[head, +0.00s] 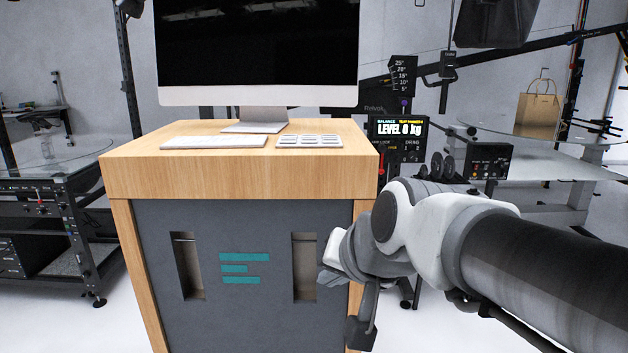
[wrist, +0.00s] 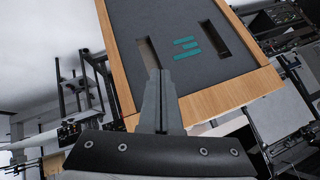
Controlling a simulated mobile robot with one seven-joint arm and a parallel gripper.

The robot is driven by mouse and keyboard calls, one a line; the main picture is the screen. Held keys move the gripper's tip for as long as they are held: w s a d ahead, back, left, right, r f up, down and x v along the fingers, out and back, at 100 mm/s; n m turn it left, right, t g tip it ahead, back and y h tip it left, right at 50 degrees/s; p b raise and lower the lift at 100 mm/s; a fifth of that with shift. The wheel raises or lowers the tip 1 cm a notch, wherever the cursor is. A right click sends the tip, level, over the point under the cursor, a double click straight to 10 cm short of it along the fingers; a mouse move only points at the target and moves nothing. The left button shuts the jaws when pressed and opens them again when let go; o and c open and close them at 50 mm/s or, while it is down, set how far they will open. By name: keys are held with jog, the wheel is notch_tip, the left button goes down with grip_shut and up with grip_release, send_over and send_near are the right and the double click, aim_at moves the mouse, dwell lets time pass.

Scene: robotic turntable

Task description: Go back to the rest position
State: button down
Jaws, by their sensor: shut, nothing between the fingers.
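My gripper (head: 362,332) hangs at the end of my arm, in front of the right front edge of a wooden desk cabinet (head: 240,176). In the wrist view my gripper's fingers (wrist: 160,90) are together with nothing between them. They point toward the cabinet's grey front panel (wrist: 180,24), near one of its two slots (wrist: 149,53). I cannot tell whether the fingertips touch the panel.
A monitor (head: 257,50), a keyboard (head: 214,142) and a white key pad (head: 309,141) are on the cabinet top. A display reading "LEVEL 0 kg" (head: 399,130) stands behind its right side. A black rack (head: 60,215) is at left; a paper bag (head: 538,112) sits back right.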

jog(key=s+d+f+n+g+h, duration=0.25)
jog(key=s+d+f, duration=0.35)
jog(key=s+d, duration=0.6)
notch_tip(320, 180, up, 17)
jog(key=p, duration=1.7)
jog(key=shift+a+h, duration=0.2)
jog(key=shift+h, duration=0.25)
